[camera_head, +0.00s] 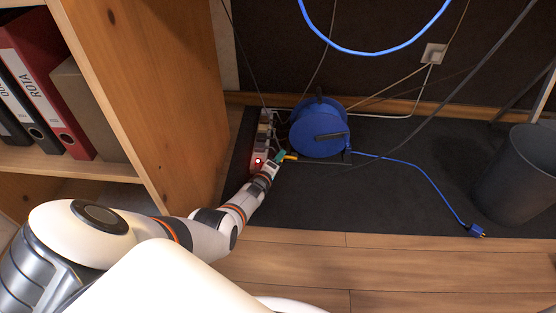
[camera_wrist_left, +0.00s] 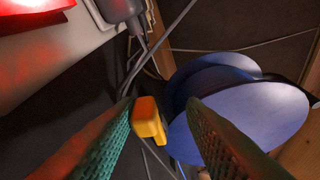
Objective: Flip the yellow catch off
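The yellow catch (camera_wrist_left: 148,120) is a small yellow block with an orange end. It shows between my left fingers, nearer the left-hand one, and whether that finger touches it I cannot tell. In the head view a small yellow piece (camera_head: 291,157) shows just beyond the fingertips. My left gripper (camera_head: 279,156) reaches down beside the blue cable reel. Its two green ribbed fingers stand apart in the left wrist view (camera_wrist_left: 160,103), with nothing clamped between them. What the catch is mounted on is mostly hidden. My right gripper is not in view.
A blue cable reel (camera_head: 318,128) stands close beyond the gripper. A power strip (camera_head: 264,132) with plugs and a glowing red light lies to its left, beside the wooden shelf (camera_head: 150,80). Blue cable crosses the dark mat (camera_head: 400,175) to a plug. A bin (camera_head: 515,180) stands right.

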